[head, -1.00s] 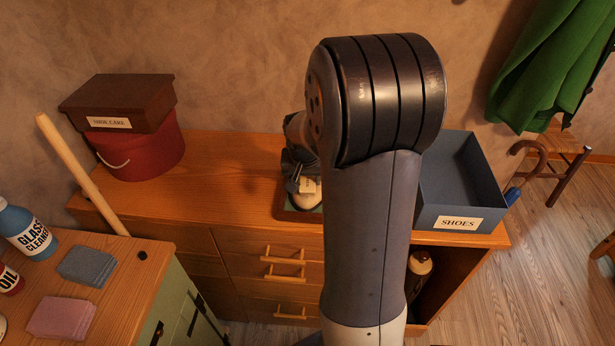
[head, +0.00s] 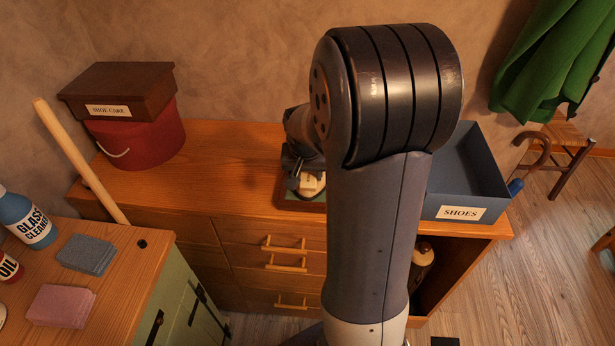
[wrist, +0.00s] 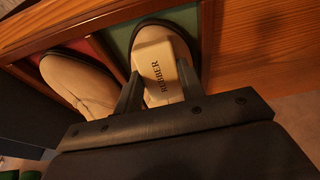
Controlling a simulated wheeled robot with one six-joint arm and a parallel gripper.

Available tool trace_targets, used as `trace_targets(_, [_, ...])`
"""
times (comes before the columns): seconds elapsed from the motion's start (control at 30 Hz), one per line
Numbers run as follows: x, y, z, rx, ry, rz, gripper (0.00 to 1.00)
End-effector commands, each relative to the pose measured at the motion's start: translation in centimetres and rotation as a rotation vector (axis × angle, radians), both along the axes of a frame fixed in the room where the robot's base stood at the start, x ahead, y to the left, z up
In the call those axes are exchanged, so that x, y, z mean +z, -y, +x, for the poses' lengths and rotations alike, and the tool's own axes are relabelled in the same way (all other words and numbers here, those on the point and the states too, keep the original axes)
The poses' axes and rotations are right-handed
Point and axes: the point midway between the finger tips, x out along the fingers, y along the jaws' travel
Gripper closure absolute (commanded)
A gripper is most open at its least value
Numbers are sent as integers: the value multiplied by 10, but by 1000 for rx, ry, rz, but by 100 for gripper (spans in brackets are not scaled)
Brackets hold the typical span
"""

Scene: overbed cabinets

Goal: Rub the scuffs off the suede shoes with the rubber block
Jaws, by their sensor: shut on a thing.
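My gripper (wrist: 160,92) is shut on a pale cream block marked RUBBER (wrist: 157,66), seen in the wrist view. The block is over the toe of the right-hand beige suede shoe (wrist: 171,24); whether it touches cannot be told. The left-hand beige shoe (wrist: 78,83) lies beside it. The shoes are in a wooden tray (wrist: 78,24) with red and green linings. In the head view the rubber block (head: 311,184) shows beneath my gripper (head: 306,176), left of my arm, which hides most of the tray. I cannot make out scuffs.
A blue-grey box labelled SHOES (head: 458,212) stands at the cabinet's right end. A brown SHOE CARE box (head: 118,88) sits on a red round box (head: 140,140) at the left. The cabinet top (head: 220,165) between is clear. A wooden pole (head: 80,160) leans at the left.

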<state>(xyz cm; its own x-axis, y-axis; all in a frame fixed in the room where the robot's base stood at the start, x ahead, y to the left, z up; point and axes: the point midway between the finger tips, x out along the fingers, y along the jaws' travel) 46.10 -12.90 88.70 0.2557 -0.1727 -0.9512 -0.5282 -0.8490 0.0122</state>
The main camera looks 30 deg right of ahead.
Motion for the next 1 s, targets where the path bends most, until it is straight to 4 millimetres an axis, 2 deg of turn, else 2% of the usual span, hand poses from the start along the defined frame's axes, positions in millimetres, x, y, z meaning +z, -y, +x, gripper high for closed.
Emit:
trace_targets(0.23, [7, 9, 14, -1, 2, 0, 81])
trace_targets(0.63, [10, 9, 14, 0, 2, 0, 81])
trace_targets(1.0, [43, 3, 5, 1, 1, 0, 81])
